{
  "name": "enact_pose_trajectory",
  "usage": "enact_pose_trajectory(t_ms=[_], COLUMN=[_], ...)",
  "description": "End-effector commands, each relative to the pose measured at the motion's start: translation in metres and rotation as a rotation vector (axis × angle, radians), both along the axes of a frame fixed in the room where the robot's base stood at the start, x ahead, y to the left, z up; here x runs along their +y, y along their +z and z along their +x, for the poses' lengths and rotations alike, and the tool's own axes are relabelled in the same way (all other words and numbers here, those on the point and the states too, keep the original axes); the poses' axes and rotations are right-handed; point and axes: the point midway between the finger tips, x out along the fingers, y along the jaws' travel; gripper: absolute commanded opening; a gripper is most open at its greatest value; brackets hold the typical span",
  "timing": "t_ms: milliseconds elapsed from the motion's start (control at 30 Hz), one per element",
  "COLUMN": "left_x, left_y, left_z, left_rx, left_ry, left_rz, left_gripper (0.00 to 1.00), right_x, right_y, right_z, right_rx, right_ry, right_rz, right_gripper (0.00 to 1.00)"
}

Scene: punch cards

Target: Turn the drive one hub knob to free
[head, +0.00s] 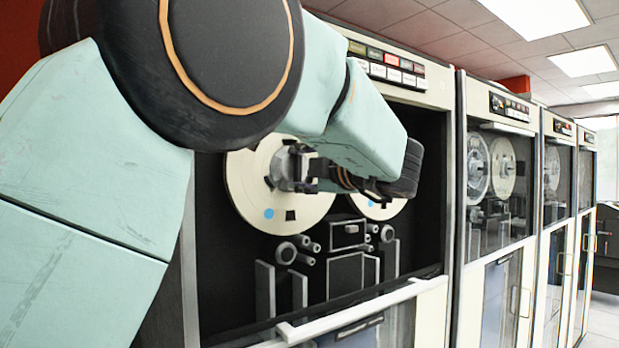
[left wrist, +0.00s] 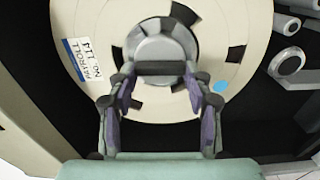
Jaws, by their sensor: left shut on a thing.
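The first tape drive (head: 213,250) has a cream reel (head: 243,190) at its upper left, with a grey hub knob (head: 282,163) in the middle. My left gripper (head: 300,178) reaches in from the right side of the reel and is shut on the knob. In the left wrist view the hub knob (left wrist: 160,45) is round and grey, with a dark bar across its near side. The fingers of my left gripper (left wrist: 160,73) sit at both ends of this bar. The reel (left wrist: 95,25) carries a white label and a blue dot. My right gripper is not in view.
A second reel (head: 372,210) is partly hidden behind my left arm. Rollers and guides (head: 350,235) lie below the reels. A white frame bar (head: 350,312) crosses the drive's front below. More drives (head: 495,170) stand to the right.

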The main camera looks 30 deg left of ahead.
Motion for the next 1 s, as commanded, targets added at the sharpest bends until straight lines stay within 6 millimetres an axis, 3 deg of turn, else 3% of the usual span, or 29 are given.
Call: enact_pose_trajectory(t_ms=[567, 600, 833, 1000], left_x=[-0.0002, -0.0002, -0.0002, -0.0002], left_y=[0.0062, 0.0063, 0.0042, 0.0028], left_z=[0.0005, 0.0005, 0.0004, 0.0003], left_rx=[-0.039, -0.039, -0.035, -0.033], left_ry=[-0.005, -0.005, -0.003, -0.002], left_rz=[-0.008, -0.008, -0.008, -0.009], left_gripper=[0.19, 0.52, 0.72, 0.74], right_x=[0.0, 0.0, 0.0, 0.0], right_y=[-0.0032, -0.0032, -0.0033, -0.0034], right_z=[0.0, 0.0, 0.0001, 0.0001], right_rx=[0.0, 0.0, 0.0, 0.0], right_ry=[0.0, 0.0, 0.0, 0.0], right_rz=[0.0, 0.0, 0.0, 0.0], right_gripper=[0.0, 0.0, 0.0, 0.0])
